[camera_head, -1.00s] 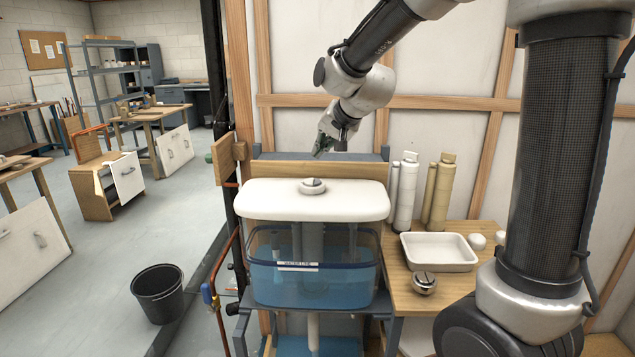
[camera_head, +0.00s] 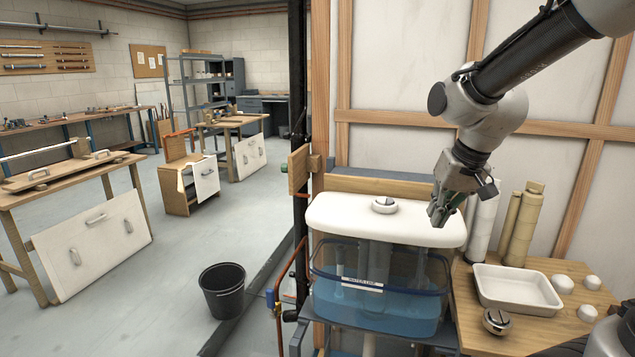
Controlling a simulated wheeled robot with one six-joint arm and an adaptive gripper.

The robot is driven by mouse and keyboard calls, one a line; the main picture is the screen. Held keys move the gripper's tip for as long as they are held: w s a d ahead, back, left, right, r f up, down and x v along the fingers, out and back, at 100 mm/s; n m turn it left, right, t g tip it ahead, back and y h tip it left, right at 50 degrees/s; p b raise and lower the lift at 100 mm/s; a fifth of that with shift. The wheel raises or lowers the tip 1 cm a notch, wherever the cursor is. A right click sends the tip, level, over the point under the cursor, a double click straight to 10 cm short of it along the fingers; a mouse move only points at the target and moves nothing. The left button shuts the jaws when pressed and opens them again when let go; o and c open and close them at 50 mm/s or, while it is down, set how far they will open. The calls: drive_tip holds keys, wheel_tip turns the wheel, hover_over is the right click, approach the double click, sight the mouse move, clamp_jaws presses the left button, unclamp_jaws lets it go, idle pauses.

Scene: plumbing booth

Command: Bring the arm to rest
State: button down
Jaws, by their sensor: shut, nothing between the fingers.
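My gripper (camera_head: 438,217) hangs from my arm at the upper right, pointing down. Its fingers are together with nothing between them. In the picture it overlaps the right end of the white lid (camera_head: 340,212) of the clear toilet tank; I cannot tell the exact gap between them. The lid lies flat on the tank (camera_head: 385,308), which holds blue water. A round white-and-metal button (camera_head: 384,205) sits on the middle of the lid.
A black bucket (camera_head: 222,289) stands on the floor. Open floor lies left.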

drive_tip(key=s+d+r, duration=0.2)
drive_tip(key=s+d, duration=0.2)
drive_tip(key=s, duration=0.5)
drive_tip(key=s+d+r+h, duration=0.1)
drive_tip(key=s+d+r, duration=0.1)
drive_tip(key=s+d, duration=0.3)
drive_tip(key=shift+s+d+t+h, duration=0.15)
drive_tip(key=shift+s+t+h, duration=0.2)
drive_tip(key=shift+s, duration=1.75)
